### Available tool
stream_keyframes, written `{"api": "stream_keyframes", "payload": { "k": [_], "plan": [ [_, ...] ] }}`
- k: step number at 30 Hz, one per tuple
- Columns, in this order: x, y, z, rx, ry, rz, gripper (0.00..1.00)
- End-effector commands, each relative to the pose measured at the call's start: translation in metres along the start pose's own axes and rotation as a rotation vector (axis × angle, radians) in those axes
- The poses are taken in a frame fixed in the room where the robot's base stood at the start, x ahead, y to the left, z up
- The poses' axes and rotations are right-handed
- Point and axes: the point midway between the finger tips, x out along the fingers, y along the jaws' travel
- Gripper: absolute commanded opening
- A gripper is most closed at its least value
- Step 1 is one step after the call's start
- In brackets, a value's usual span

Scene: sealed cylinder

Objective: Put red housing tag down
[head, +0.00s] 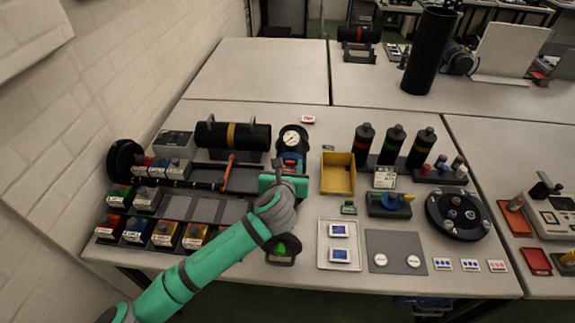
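My gripper (281,168) is over the middle of the table, just in front of the round pressure gauge (291,138). Its fingers are small and partly hidden by the teal hand, so I cannot tell whether they are open or hold anything. A small white tag with red marking (308,119) lies flat on the table behind the gauge, apart from my gripper. Another white card with red marks (497,266) lies at the front right, beside two cards with blue marks (456,265). I cannot tell which is the red housing tag.
A black cylinder with a yellow band (231,136) lies in a stand at the back left. A yellow bin (338,174), banded bottles (392,147) and a round black carousel (458,216) stand to the right. Labelled boxes (150,231) crowd the left. The table's back strip is mostly clear.

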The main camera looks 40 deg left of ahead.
Motion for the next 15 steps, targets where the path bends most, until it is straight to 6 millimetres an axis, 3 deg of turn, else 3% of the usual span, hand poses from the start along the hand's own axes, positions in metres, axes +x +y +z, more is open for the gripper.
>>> {"api": "stream_keyframes", "payload": {
  "k": [9,15],
  "plan": [
    [-0.002,0.003,0.003,-0.004,-0.001,0.004,0.40],
    [-0.028,0.004,0.004,-0.001,-0.002,0.005,0.40]
  ]
}}
